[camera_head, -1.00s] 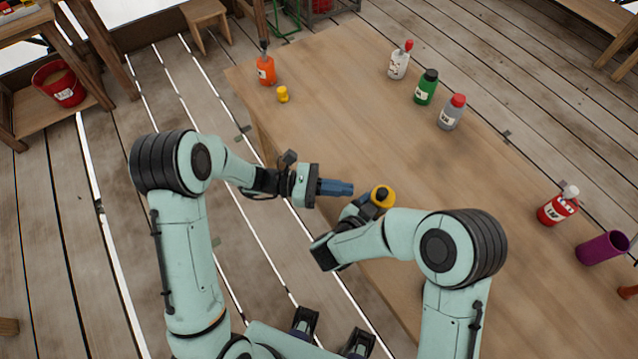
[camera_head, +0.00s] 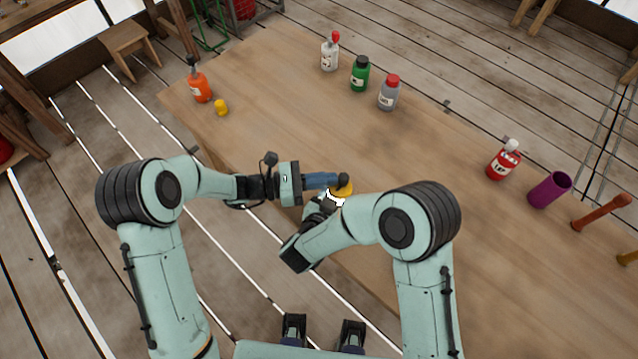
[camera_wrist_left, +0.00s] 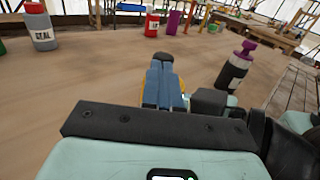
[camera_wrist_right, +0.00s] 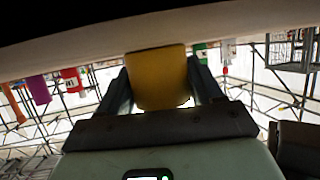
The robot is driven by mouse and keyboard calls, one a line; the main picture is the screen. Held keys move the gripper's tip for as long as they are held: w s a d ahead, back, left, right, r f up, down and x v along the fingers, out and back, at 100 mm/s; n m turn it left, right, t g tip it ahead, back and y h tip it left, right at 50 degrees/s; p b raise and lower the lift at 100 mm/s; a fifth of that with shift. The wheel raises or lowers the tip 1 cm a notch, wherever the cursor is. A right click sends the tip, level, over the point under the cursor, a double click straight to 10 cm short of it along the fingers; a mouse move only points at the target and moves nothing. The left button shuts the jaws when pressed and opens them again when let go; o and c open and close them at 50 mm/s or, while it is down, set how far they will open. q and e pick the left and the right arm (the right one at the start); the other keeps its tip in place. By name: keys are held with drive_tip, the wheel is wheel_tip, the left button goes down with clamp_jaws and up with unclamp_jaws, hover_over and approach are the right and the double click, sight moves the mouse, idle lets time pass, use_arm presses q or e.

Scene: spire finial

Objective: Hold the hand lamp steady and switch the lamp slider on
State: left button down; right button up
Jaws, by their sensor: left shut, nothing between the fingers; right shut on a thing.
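The yellow hand lamp (camera_head: 345,190) with a dark knob on top is held over the table's near edge. My right gripper (camera_wrist_right: 160,85) is shut on the lamp; its fingers flank the yellow body in the right wrist view. My left gripper (camera_head: 332,181) is shut and empty. Its blue fingers reach the lamp's top beside the dark knob; I cannot tell whether they touch. In the left wrist view these fingers (camera_wrist_left: 164,88) cover most of the lamp. The slider is not distinguishable. A bright white patch shows just below the lamp in the head view.
On the wooden table (camera_head: 290,130) stand an orange bottle (camera_head: 201,88), a small yellow object (camera_head: 221,107), white, green and grey bottles, a red bottle (camera_head: 503,161) and a purple cup (camera_head: 549,190). The table's middle is clear.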

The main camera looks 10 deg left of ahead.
use_arm(q)
drive_tip(key=shift+w, duration=0.1)
use_arm(e)
drive_tip(key=shift+a, duration=0.1)
use_arm(q)
drive_tip(key=v, duration=1.4)
use_arm(e)
drive_tip(key=o, duration=1.2)
use_arm(q)
drive_tip(key=shift+d, duration=0.1)
